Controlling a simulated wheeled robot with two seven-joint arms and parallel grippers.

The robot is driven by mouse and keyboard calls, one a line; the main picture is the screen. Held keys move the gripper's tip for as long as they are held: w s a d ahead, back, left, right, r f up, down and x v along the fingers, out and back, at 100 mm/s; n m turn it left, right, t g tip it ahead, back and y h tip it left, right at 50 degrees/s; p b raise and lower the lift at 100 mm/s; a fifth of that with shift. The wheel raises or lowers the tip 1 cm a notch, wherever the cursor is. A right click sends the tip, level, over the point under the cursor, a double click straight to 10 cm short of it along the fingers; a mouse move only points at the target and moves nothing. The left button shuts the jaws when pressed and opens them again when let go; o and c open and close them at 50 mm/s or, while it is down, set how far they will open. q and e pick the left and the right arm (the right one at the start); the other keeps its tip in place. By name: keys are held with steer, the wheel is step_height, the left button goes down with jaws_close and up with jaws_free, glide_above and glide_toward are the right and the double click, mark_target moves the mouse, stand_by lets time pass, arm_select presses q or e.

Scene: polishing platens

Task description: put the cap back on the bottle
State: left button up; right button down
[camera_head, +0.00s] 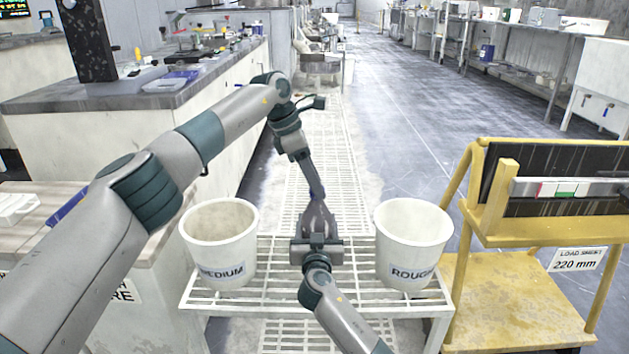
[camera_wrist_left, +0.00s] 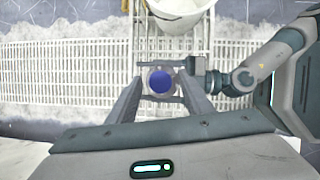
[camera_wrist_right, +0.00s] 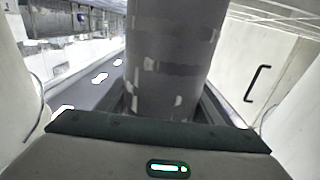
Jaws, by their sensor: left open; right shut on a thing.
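In the left wrist view a round blue cap (camera_wrist_left: 160,82) shows between the fingers of my left gripper (camera_wrist_left: 160,88), with a pale grey ring around it. The fingers stand apart on either side of it. I cannot tell whether the cap is seated on the bottle. My right gripper (camera_wrist_right: 163,108) is shut on the bottle (camera_wrist_right: 170,55), a grey scuffed cylinder filling the middle of the right wrist view. In the head view my left gripper (camera_head: 316,215) comes down from above, close to my right gripper (camera_head: 317,246); the bottle is mostly hidden there.
A MEDIUM bucket (camera_head: 222,250) and a ROUGH bucket (camera_head: 410,250) stand left and right on a white slatted stand (camera_head: 265,290). A yellow cart (camera_head: 520,300) is at the right. A grey-topped bench (camera_head: 140,95) is at the left. Floor beyond is open.

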arm_select(q)
steer(key=shift+r, duration=2.25)
steer(key=o, duration=0.6)
steer(key=shift+c, duration=0.2)
steer(key=v, duration=1.2)
arm_select(e)
steer(key=shift+c, duration=2.3)
jaws_free()
